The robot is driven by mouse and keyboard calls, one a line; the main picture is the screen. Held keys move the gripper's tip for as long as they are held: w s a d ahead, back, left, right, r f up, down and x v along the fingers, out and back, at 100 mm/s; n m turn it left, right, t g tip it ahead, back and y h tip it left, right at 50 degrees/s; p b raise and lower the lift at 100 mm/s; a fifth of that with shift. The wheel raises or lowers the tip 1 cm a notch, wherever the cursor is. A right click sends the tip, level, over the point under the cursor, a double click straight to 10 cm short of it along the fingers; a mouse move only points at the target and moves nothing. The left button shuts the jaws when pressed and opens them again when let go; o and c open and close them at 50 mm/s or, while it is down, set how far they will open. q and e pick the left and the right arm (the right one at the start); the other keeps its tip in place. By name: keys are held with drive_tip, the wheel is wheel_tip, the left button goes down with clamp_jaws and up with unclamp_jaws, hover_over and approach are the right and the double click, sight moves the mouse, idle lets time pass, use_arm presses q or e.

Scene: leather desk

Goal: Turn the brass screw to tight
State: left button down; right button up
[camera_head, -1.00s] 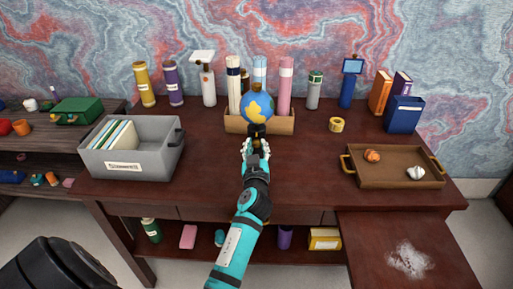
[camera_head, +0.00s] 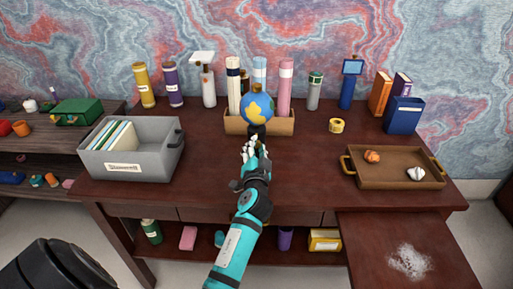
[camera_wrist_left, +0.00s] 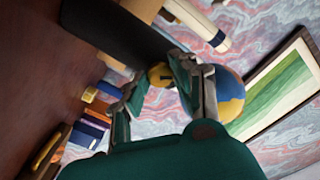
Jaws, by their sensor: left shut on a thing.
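A blue and yellow globe (camera_head: 257,108) stands on a dark base at the middle of the desk, with a small brass-brown knob on top. It also shows in the left wrist view (camera_wrist_left: 231,98). My left gripper (camera_head: 251,150) is in front of the globe's base, its fingers pointing away from me. In the left wrist view its fingers (camera_wrist_left: 160,90) close around a small yellow-brass piece (camera_wrist_left: 160,75), which appears to be the brass screw beside the globe. The fingers hide most of it, and the head view does not show it. My right gripper is out of view.
A wooden box (camera_head: 286,124) with rolled tubes stands behind the globe. A grey file bin (camera_head: 160,164) is at left and a brown tray (camera_head: 400,182) at right. A yellow tape roll (camera_head: 337,125) lies right of the globe. Desk on both sides of my arm is clear.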

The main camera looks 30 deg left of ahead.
use_arm(q)
drive_tip(key=shift+m+p, duration=0.75)
drive_tip(key=shift+m, duration=2.85)
drive_tip(key=c, duration=1.1)
unclamp_jaws()
drive_tip(key=shift+o, duration=0.2)
drive_tip(key=shift+d, duration=0.1)
drive_tip(key=v, duration=1.2)
